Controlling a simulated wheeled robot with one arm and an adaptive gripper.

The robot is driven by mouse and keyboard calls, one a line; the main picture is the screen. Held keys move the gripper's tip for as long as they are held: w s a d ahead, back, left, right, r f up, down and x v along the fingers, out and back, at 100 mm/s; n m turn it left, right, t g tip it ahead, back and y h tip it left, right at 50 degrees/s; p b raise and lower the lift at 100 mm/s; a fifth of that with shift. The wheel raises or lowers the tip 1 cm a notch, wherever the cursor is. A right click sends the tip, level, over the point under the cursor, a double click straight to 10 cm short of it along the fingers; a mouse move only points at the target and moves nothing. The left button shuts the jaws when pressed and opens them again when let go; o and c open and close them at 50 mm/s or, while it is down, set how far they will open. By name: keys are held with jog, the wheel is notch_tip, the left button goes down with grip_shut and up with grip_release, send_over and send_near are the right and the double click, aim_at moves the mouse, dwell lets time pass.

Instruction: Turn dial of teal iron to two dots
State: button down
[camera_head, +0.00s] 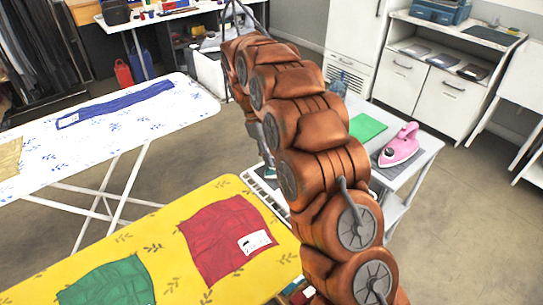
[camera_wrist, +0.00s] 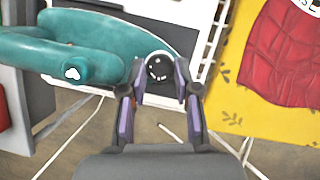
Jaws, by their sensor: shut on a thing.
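The teal iron (camera_wrist: 95,28) lies across the upper left of the wrist view, its rounded handle (camera_wrist: 60,58) towards the left edge. Its dark round dial (camera_wrist: 159,66) carries small white marks, and I cannot tell which setting it stands at. My gripper (camera_wrist: 158,84) has one finger on each side of the dial and is shut on it. In the head view my arm hides most of the iron and the gripper; only a sliver of teal (camera_head: 269,172) shows beside the arm.
A pink iron (camera_head: 400,146) and a green sheet (camera_head: 366,127) are on the white table (camera_head: 422,150) right of my arm. A yellow ironing board (camera_head: 150,240) with red cloth (camera_head: 225,240) and green cloth (camera_head: 108,283) is in front. A white ironing board (camera_head: 110,128) stands left.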

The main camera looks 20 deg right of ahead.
dwell(0.3)
jog(key=c, duration=0.8)
grip_release()
jog(key=shift+s+n, duration=0.1)
jog(key=shift+n, duration=0.2)
